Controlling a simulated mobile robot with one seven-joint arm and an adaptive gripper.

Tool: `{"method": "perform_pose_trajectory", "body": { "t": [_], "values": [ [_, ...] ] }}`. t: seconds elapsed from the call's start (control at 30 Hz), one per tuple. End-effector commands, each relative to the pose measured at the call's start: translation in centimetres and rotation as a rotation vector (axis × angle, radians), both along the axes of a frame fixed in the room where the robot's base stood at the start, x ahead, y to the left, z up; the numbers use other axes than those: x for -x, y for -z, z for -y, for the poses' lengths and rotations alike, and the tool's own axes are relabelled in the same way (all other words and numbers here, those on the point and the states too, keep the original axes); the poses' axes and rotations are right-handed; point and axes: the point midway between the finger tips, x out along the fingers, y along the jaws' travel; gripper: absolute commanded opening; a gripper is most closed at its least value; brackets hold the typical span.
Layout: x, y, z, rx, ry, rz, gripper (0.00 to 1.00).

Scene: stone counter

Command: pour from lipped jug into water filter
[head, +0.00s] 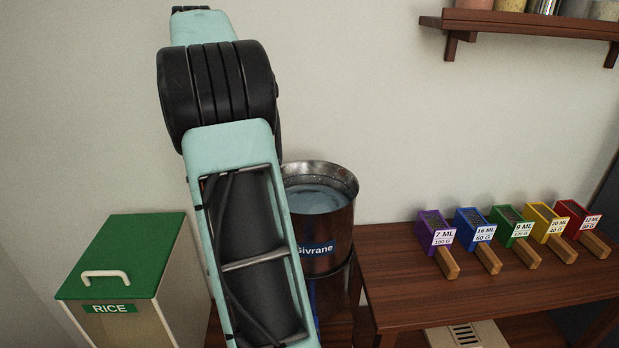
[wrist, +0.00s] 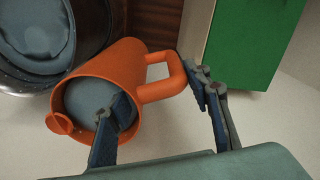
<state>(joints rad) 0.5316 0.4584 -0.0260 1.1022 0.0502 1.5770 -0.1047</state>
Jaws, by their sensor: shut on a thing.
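The lipped jug (wrist: 133,62) is orange, with a side handle and a small lip at its lower left in the wrist view. Blue-grey liquid shows in its mouth. My gripper (wrist: 160,92) is shut on the jug at its handle side. One finger overlaps the mouth and the other is beyond the handle; exact contact is unclear. The water filter (head: 325,240) is a round metal vessel labelled "Givrane", open on top with water inside. Its rim (wrist: 20,84) is left of the jug in the wrist view. In the head view my arm hides the jug and gripper.
A green-lidded rice bin (head: 130,250) stands left of the filter. A wooden shelf unit (head: 440,297) to the right carries several coloured, labelled scoops (head: 520,228). A wall shelf (head: 530,22) with jars is at the upper right.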

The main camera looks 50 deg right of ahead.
Motion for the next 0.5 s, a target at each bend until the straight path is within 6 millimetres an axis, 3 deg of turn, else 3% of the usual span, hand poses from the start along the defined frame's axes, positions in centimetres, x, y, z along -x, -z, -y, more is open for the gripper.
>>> {"method": "perform_pose_trajectory", "body": {
  "t": [0.03, 0.5],
  "values": [
    [-0.2, -1.2, 0.2, 0.004, 0.023, 0.005, 0.0],
    [-1.1, -7.1, 1.3, 0.003, 0.257, -0.002, 0.0]
  ]
}}
